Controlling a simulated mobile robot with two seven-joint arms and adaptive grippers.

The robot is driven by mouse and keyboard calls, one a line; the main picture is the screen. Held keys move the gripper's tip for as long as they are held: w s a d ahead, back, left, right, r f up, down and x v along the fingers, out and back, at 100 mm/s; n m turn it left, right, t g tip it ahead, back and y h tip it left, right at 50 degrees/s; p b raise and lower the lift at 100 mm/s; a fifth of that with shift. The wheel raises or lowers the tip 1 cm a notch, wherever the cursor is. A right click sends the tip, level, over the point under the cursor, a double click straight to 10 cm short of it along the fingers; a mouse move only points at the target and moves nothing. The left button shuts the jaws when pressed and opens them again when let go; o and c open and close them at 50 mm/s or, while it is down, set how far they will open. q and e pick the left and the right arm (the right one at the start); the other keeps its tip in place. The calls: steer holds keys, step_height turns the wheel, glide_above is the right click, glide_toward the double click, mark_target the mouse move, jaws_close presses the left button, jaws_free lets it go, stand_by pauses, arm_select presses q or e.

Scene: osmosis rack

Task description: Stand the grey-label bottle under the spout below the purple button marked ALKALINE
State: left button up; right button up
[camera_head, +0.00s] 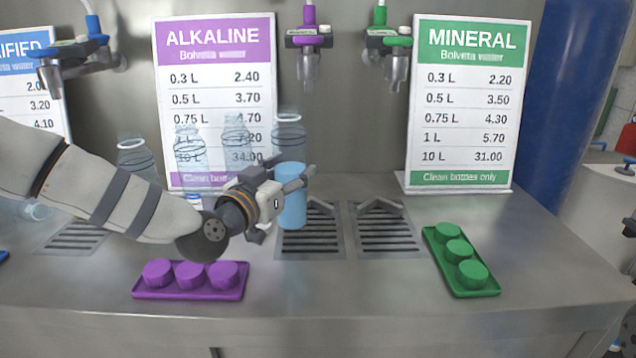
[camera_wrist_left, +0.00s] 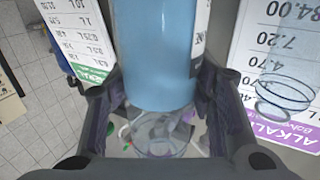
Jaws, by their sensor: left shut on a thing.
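My left gripper (camera_head: 298,182) is shut on a bottle (camera_head: 292,200) with a blue lower part and a clear upper part. In the left wrist view the same bottle (camera_wrist_left: 155,55) stands between the fingers (camera_wrist_left: 155,110), with a pale label bearing dark print (camera_wrist_left: 200,28) on its side. The bottle looks upright. Its base shows at the left part of the left drain grate (camera_head: 318,240); I cannot tell whether it touches. The purple-topped spout (camera_head: 309,68) hangs above and slightly right of the bottle, with its purple-trimmed dispenser (camera_head: 308,38) above it.
Several clear bottles (camera_head: 135,158) stand behind my left arm. A purple cap tray (camera_head: 235,291) lies in front, a green one (camera_head: 490,286) at right. The ALKALINE sign (camera_head: 215,60) and MINERAL sign (camera_head: 470,60) stand behind. The right grate (camera_head: 385,235), below the green-topped spout (camera_head: 396,72), is empty.

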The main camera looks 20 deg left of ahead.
arm_select(q)
steer(key=w+d+f+b, duration=0.1)
steer(key=w+f, duration=0.2)
steer(key=w, duration=0.4)
steer(key=shift+w+d, duration=0.3)
arm_select(e)
steer(key=shift+s+f+g, duration=0.5)
steer(key=shift+s+f, duration=0.65)
steer(key=shift+s, duration=0.05)
arm_select(q)
steer(key=shift+f, duration=0.25)
steer(key=o, duration=1.6)
steer(key=shift+f+b, duration=0.1)
steer(key=shift+b, duration=0.2)
steer(key=shift+o, duration=0.2)
